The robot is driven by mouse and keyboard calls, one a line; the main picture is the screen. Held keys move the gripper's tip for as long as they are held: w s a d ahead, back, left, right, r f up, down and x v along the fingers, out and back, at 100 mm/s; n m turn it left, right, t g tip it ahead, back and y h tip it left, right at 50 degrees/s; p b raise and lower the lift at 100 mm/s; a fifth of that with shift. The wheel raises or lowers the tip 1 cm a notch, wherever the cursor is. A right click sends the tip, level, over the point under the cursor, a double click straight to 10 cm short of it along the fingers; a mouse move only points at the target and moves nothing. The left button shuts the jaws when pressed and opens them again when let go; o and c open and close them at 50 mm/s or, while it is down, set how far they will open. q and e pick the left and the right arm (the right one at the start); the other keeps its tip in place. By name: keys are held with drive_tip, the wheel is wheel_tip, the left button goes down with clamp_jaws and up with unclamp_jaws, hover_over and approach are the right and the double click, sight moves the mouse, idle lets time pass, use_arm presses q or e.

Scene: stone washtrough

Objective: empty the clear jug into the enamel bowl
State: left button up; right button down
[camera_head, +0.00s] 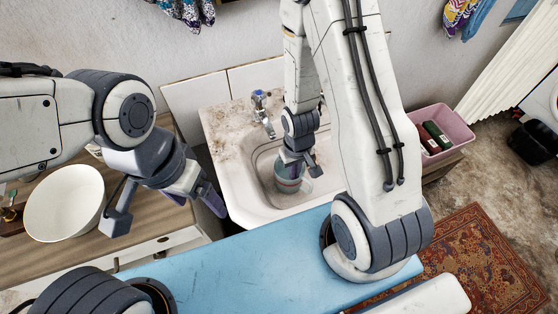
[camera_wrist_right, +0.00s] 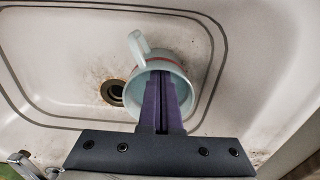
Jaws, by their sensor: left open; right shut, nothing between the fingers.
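A white bowl (camera_head: 65,203), which fits the enamel bowl, stands on the wooden counter at the left of the head view. A pale blue-green vessel (camera_head: 289,184) with a reddish band is in the sink, partly behind my right gripper (camera_head: 303,168). In the right wrist view the vessel (camera_wrist_right: 146,78) shows a handle at its upper left; I cannot tell whether it is the clear jug, or its contents. My right gripper (camera_wrist_right: 161,78) is shut and empty, its fingers overlapping the vessel's mouth. My left gripper (camera_head: 165,215) is open and empty, right of the bowl.
The stone sink (camera_head: 232,165) has a tap (camera_head: 262,110) at its back and a drain (camera_wrist_right: 113,92) beside the vessel. A pink crate (camera_head: 455,125) with several items stands at the right. A blue surface (camera_head: 250,262) lies in front.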

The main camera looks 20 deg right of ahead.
wheel_tip(320, 180, up, 9)
drive_tip(key=p, duration=0.7)
drive_tip(key=shift+w+f, duration=0.2)
drive_tip(key=shift+w, duration=0.1)
drive_tip(key=s+a+r+n, duration=0.1)
drive_tip(key=a+r+n, duration=0.2)
drive_tip(key=a+r, duration=0.65)
drive_tip(key=s+a+r+n+y, duration=0.1)
drive_tip(key=s+a+r+n, duration=0.2)
drive_tip(key=s+r, duration=0.8)
wheel_tip(320, 180, up, 3)
drive_tip(key=shift+a+f+n, duration=0.2)
drive_tip(key=shift+a+n, duration=0.1)
drive_tip(key=shift+n, duration=0.2)
